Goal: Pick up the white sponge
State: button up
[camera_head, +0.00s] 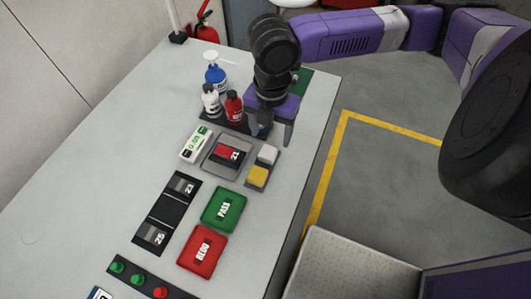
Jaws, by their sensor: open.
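A small white block (267,154), which looks like the white sponge, sits on a dark grey tray (273,173) near the right edge of the table. A yellow block (257,176) lies on the same tray, just in front of the white one. My gripper (271,136), with a purple body, hangs above and slightly behind the white block. Its two fingers are apart and nothing shows between them. I cannot tell how high the fingertips are above the table.
Left of my gripper stand a blue pump bottle (215,77), a white bottle (211,101) and a red bottle (234,107). A grey scale-like plate with a red part (229,154) lies left of the tray. Green (223,209) and red (203,251) bins lie in front.

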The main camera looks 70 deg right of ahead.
aim_at(268, 150)
jog(key=shift+w+a+f+p, duration=0.15)
jog(key=shift+f+p, duration=0.15)
jog(key=shift+f, duration=1.45)
jog(key=shift+a+f+p, duration=0.1)
jog(key=shift+f+p, duration=0.15)
jog(key=shift+f, duration=1.5)
jog(key=c, duration=1.4)
